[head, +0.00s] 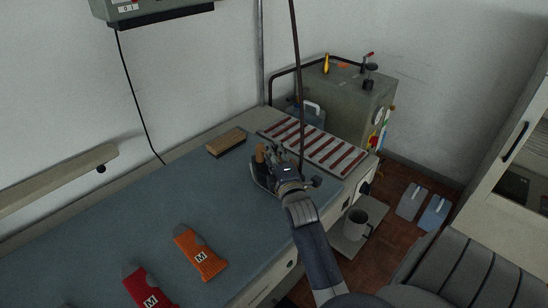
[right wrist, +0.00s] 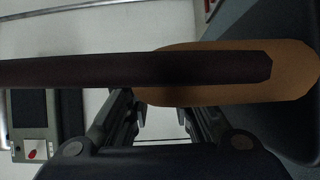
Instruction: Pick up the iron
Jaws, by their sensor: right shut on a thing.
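The iron (head: 262,183) has a dark body and a tan wooden handle (head: 260,153). In the right wrist view the tan handle (right wrist: 225,92) lies across the fingertips (right wrist: 160,100). A dark hose or rod crosses in front of it there. Whether the iron touches the table is hard to tell. My left gripper is not in view.
A red-and-white striped rest (head: 315,146) lies right of the iron. A wooden block (head: 226,142) lies behind left. An orange sock (head: 200,255) and a red sock (head: 148,289) lie front left. A dark hose (head: 297,70) rises beside my gripper. A grey boiler (head: 350,98) stands beyond.

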